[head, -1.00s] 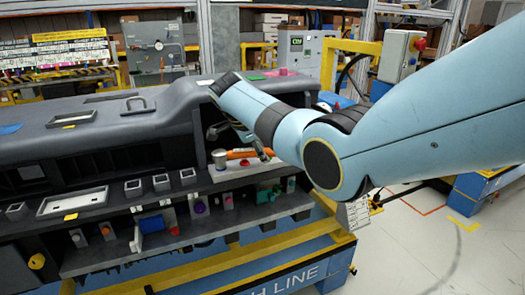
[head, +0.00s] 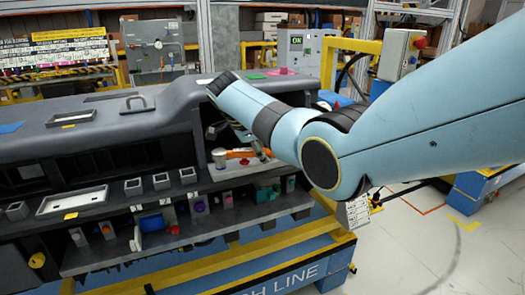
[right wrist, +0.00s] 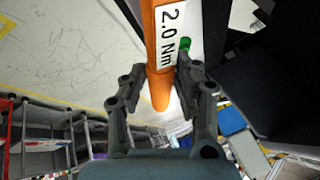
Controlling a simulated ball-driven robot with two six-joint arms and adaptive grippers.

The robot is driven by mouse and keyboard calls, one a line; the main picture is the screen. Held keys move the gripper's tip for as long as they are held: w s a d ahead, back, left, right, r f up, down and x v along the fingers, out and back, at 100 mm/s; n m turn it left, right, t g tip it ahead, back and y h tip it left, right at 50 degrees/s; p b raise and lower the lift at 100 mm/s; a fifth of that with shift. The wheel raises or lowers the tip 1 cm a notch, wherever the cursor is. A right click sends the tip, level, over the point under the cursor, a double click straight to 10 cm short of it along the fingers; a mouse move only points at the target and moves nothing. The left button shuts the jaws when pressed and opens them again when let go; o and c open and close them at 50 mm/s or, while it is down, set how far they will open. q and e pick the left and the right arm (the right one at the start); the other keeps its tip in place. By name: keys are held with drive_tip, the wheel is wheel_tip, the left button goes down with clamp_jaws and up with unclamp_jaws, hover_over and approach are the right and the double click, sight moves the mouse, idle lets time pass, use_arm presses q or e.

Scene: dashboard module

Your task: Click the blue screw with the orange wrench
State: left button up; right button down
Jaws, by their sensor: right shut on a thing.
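The orange wrench (head: 242,154) is on the white-and-dark shelf at the right of the dashboard module in the head view. In the right wrist view its orange handle (right wrist: 160,60) with a "2.0 Nm" label runs between the fingers. My right gripper (right wrist: 158,88) is shut on this handle; in the head view the gripper (head: 259,149) is small and partly hidden by my arm. I cannot pick out the blue screw in either view. My left gripper is not in view.
The dark dashboard module (head: 110,120) fills the left and middle. A grey cylinder (head: 219,157) stands at the wrench's left end. The lower shelf holds several small coloured parts, among them a blue block (head: 152,223). Free floor (head: 420,250) lies at the right.

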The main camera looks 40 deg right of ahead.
drive_tip(key=shift+s+a+m+g, duration=0.6)
drive_tip(key=shift+s+a+m, duration=0.25)
drive_tip(key=shift+m, duration=0.25)
idle(2.6)
drive_tip(key=shift+w+d+n, duration=0.25)
drive_tip(key=shift+d+n, duration=0.15)
wheel_tip(320, 180, up, 6)
drive_tip(key=p, duration=0.5)
idle(0.5)
